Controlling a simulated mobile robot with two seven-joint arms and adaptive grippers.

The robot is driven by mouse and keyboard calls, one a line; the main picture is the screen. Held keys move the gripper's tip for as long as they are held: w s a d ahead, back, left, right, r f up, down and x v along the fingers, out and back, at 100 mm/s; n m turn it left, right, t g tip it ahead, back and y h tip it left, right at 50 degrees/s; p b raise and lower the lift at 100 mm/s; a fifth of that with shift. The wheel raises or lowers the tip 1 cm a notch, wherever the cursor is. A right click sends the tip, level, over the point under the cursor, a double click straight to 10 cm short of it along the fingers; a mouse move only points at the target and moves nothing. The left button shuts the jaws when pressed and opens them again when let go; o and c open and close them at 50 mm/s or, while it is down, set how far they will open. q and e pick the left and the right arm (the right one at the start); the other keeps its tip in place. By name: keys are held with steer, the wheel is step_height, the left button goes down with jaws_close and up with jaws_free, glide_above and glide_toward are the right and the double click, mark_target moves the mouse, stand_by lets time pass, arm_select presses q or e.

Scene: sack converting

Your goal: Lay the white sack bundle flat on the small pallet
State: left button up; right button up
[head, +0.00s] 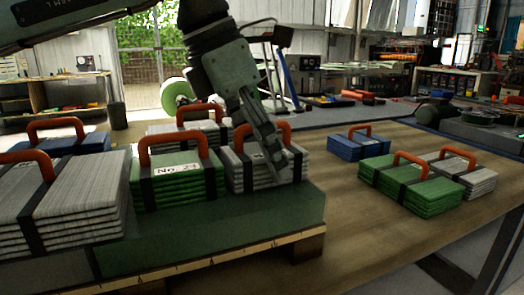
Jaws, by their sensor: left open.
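Several white-grey sack bundles with black straps and orange handles are in the head view. One white bundle (242,172) sits at the right end of a green-topped pallet (250,225) in the foreground. My left gripper (274,172) comes down from above, open, with its fingers in front of this bundle near its orange handle. Whether they touch it is unclear. Another white bundle (70,190) is at the pallet's left, and one (470,178) lies on the table at right. I cannot tell whether this pallet is the small one. My right gripper is out of view.
A green bundle (180,188) stands between the white ones on the pallet, with another white bundle (160,128) behind. A blue bundle (358,147) and a green bundle (408,188) lie on the wooden table (370,235). The table between pallet and right-hand bundles is clear.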

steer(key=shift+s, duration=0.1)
arm_select(q)
steer(key=shift+r, duration=0.3)
steer(key=v, duration=1)
steer(key=shift+a+r+p, duration=0.1)
steer(key=shift+r+p, duration=0.2)
steer(key=shift+s+a+r, duration=0.15)
steer(key=shift+a+r, duration=0.05)
steer(key=shift+r, duration=0.3)
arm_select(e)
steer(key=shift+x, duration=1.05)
arm_select(q)
steer(key=shift+s+f, duration=0.1)
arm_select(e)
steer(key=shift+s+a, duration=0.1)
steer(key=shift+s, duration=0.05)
